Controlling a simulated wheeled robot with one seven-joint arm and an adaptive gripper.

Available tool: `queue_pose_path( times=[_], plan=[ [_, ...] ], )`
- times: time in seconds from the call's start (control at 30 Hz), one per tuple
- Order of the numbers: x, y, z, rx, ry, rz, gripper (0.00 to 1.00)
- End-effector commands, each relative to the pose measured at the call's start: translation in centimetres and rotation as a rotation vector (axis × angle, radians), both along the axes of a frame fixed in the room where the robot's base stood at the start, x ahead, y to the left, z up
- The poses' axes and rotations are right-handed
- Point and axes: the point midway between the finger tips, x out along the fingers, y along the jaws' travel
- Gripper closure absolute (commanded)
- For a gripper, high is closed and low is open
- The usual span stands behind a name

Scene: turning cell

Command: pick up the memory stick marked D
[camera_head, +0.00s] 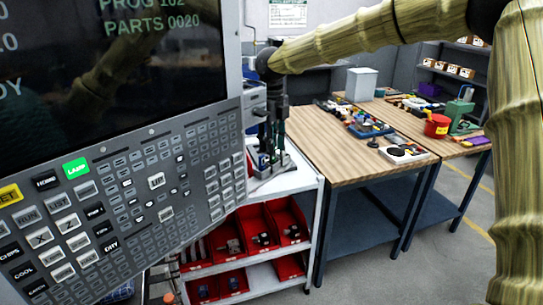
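I cannot make out a memory stick marked D in this view. Small items on the tables are too far off to read any marking. My gripper (268,143) hangs pointing down from my arm, above the top of a white shelf unit (301,182). Its dark fingers overlap a grey holder with dark upright pieces (274,171) on that shelf. I cannot tell whether the fingers are open or shut, or whether they touch anything. A control panel's edge is close to the left of my gripper.
The large control panel (130,190) with a screen fills the left. Red bins (287,221) sit on the lower shelves. A wooden table (330,150) holds a blue tray (371,130) and a white plate-like item (404,154). A red tin (437,126) stands right. Open floor lies at lower right.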

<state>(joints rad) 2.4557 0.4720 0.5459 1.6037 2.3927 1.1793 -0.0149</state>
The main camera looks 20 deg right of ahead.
Motion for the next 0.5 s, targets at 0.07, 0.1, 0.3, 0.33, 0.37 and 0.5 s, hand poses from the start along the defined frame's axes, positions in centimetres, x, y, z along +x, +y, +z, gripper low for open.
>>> queue_pose_path(
  times=[0.07,0.1,0.3,0.33,0.37,0.5],
  plan=[
    [-0.1,0.0,-0.7,-0.002,0.003,0.000,0.71],
    [-0.1,0.0,-1.2,-0.001,0.003,0.001,0.71],
    [-0.1,0.0,-2.5,-0.001,0.002,0.000,0.71],
    [-0.1,0.0,-2.5,-0.001,0.001,0.000,0.71],
    [-0.1,-0.1,-2.6,-0.001,0.001,0.000,0.71],
    [-0.1,0.0,-2.6,-0.001,0.001,0.000,0.71]
  ],
)
